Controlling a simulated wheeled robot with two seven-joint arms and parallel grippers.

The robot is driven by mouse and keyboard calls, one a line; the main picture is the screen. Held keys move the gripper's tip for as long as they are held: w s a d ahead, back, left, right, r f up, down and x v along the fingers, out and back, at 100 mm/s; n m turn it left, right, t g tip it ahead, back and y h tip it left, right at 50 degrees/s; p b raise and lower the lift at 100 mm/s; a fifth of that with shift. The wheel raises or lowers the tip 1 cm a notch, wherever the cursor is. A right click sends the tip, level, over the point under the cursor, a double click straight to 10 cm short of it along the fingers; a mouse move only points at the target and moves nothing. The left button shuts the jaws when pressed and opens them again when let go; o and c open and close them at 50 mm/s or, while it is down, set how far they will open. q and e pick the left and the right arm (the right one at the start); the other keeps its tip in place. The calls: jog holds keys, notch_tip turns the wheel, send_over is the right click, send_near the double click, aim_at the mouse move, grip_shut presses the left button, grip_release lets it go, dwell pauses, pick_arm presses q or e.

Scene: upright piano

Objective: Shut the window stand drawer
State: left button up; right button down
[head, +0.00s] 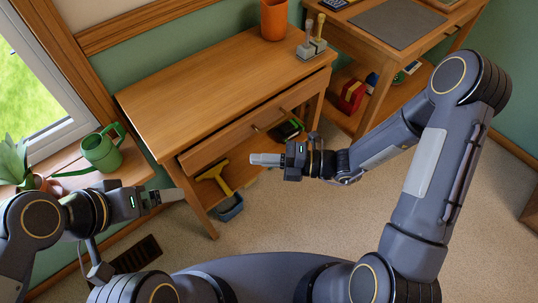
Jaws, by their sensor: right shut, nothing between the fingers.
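The window stand (215,75) is a wooden table against the green wall, beside the window. Its drawer (230,137) has a wooden front with a handle (270,120). The drawer front appears to stand a little out from under the tabletop, with a dark gap above it; the exact opening is hard to tell. My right gripper (262,159) is shut and empty, in front of and below the drawer front, apart from it in the picture. My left gripper (168,196) is near the stand's front left leg; its jaw state is unclear.
An orange pot (273,20) and a small grey holder (312,48) stand on top. A yellow tool (214,177) and blue tray (229,208) are below. A green watering can (102,150) is on the sill. A second wooden table (350,40) is at right. Carpet is clear in front.

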aim_at(224, 138)
jog(key=w+a, duration=0.1)
jog(key=a, duration=0.1)
jog(key=w+a+b, duration=0.1)
jog(key=a, duration=0.2)
jog(key=w+a, duration=0.1)
jog(key=a, duration=0.1)
jog(key=shift+w+a, duration=0.25)
jog(key=shift+a, duration=0.1)
jog(key=shift+w+a, duration=0.2)
jog(key=shift+w, duration=0.1)
jog(key=shift+w+a+r+p, duration=0.1)
jog(key=shift+w+a+p, duration=0.15)
jog(key=shift+w+a, duration=0.25)
jog(key=shift+w+a+r+p, duration=0.1)
jog(key=shift+w+a+p, duration=0.15)
jog(key=shift+w, duration=0.3)
jog(key=shift+w+a+f, duration=0.1)
jog(key=shift+w+a, duration=0.05)
jog(key=shift+w, duration=0.25)
